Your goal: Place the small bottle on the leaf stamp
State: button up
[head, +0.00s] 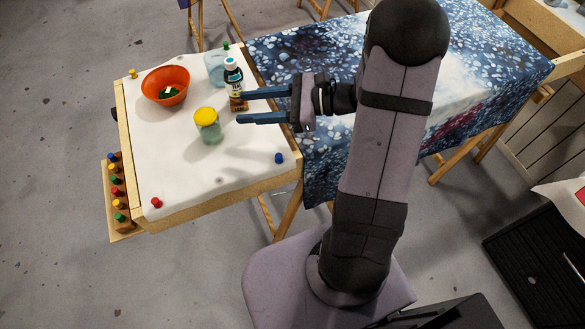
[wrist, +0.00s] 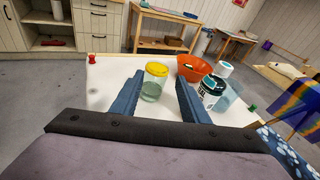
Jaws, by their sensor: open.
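The small bottle (head: 236,88) is dark with a pale label and a light teal-and-white cap. It stands upright near the right side of the white tabletop. In the wrist view the bottle (wrist: 211,90) is just right of the right finger. My gripper (head: 240,107) is open and empty, its fingers pointing left over the table. The upper finger's tip appears beside the bottle's lower part; I cannot tell whether they touch. No leaf stamp can be made out for certain; a small green and white item (head: 167,92) lies in the orange bowl (head: 153,83).
A yellow-lidded glass jar (head: 207,126) stands ahead of my fingers, between them in the wrist view. A clear jar (head: 214,69) stands behind the bottle. Coloured pins, including a blue one (head: 278,158), mark the cloth's corners. The near part of the white tabletop (head: 175,170) is clear.

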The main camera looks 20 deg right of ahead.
jog(key=s+a+f+n+g, duration=0.1)
jog(key=s+n+g, duration=0.1)
jog(key=s, duration=0.1)
jog(key=s+a+f+n+g+h, duration=0.1)
jog(key=s+a+n+g, duration=0.1)
jog(key=s+a+f+n+g, duration=0.1)
jog(key=s+a+n, duration=0.1)
jog(key=s, duration=0.1)
jog(key=shift+s+a+f+g+h, duration=0.15)
jog(key=shift+s+a+g+h, duration=0.15)
jog(key=shift+g+h, duration=0.1)
jog(key=s+d+f+n+g+h, duration=0.3)
jog(key=s+f+n+h, duration=0.1)
jog(key=s+n+h, duration=0.4)
jog(key=d+n+h, duration=0.1)
jog(key=n, duration=0.1)
jog(key=d+n+t+h, duration=0.1)
jog(key=d+n, duration=0.1)
jog(key=n, duration=0.1)
jog(key=s+d+n+h, duration=0.1)
jog(key=d+n, duration=0.1)
jog(key=n, duration=0.1)
jog(key=shift+d+f+t+h, duration=0.15)
jog(key=shift+f+t+h, duration=0.15)
jog(key=shift+h, duration=0.1)
jog(key=shift+r, duration=0.25)
